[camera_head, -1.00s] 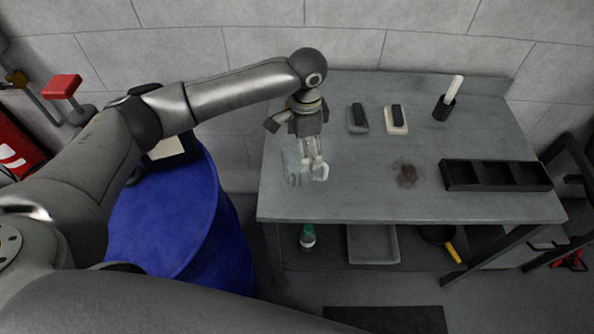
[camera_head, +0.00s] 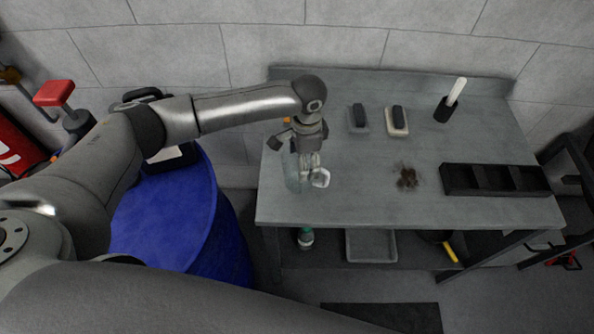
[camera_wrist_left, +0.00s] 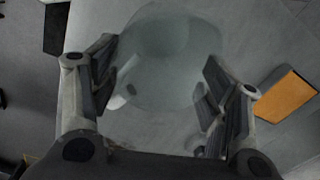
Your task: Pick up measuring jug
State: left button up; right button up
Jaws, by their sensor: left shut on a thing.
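The measuring jug (camera_head: 291,172) is clear and faintly tinted, at the left end of the grey workbench (camera_head: 350,193). In the left wrist view the see-through jug (camera_wrist_left: 172,48) lies between the two fingers. My left gripper (camera_head: 314,174) reaches down at the jug's right side and is shut on it; the gripper (camera_wrist_left: 160,98) also shows in the left wrist view. The exact contact is hard to see through the clear wall. I cannot tell whether the jug is off the bench. My right gripper is not in view.
A black compartment tray (camera_head: 495,180) is at the right. A brown stain (camera_head: 406,178) marks the middle. A blue drum (camera_head: 170,220) stands left of the bench.

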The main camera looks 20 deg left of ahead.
pick_arm(q)
jog(key=shift+a, duration=0.15)
jog(key=shift+c, duration=1.2)
jog(key=shift+w+a+f, duration=0.1)
jog(key=shift+a, duration=0.05)
jog(key=shift+c, duration=0.4)
jog(key=shift+a+f, duration=0.1)
jog(key=shift+a, duration=0.15)
jog(key=s+d+r+b, duration=0.2)
jog(key=s+r, duration=0.5)
jog(key=s+d+r+b, duration=0.2)
jog(key=s+d+r, duration=0.1)
jog(key=s+r, duration=0.3)
jog(key=s+a+n, duration=0.1)
jog(key=a+n, duration=0.8)
jog(key=n, duration=0.2)
jog(key=shift+f+n, duration=0.3)
jog(key=shift+f, duration=0.1)
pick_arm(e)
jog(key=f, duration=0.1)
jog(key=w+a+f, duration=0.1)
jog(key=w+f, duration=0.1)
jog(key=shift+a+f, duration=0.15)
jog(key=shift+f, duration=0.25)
